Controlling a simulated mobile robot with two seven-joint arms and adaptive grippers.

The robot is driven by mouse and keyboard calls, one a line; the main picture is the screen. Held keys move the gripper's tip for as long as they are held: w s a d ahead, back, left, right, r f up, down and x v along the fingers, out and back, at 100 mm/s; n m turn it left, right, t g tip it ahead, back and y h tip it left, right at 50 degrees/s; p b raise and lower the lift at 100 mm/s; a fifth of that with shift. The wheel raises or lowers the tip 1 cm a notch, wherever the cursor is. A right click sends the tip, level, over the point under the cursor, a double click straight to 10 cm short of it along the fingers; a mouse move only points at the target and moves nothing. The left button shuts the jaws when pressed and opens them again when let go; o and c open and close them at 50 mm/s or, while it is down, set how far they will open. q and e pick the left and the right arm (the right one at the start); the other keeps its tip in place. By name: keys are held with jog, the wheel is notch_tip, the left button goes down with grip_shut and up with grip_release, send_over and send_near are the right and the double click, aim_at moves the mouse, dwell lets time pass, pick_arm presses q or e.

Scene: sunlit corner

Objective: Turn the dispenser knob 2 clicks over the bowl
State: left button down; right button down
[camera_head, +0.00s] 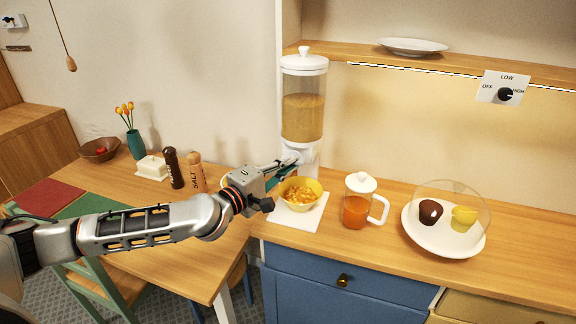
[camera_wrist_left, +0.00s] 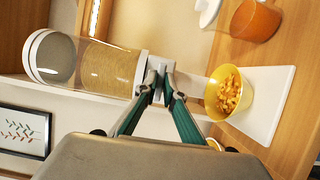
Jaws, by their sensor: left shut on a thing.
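The cereal dispenser (camera_head: 303,115) stands on the counter, with a clear hopper part full of tan cereal and a white lid. My left gripper (camera_head: 291,161) reaches in from the left and is shut on the dispenser knob, at the white section below the hopper. The bowl also shows in the left wrist view (camera_wrist_left: 212,100). My right gripper is not in view.
A jug of orange drink (camera_head: 357,210) stands right of the bowl. A plate under a clear dome (camera_head: 450,240) is farther right. The table at left holds pepper (camera_head: 173,168) and salt (camera_head: 196,173) mills. A shelf (camera_head: 440,65) runs above the counter.

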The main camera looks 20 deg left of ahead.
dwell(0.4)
pick_arm(q)
jog(key=c, duration=2.1)
grip_release()
jog(key=shift+c, duration=0.2)
jog(key=v, duration=1.2)
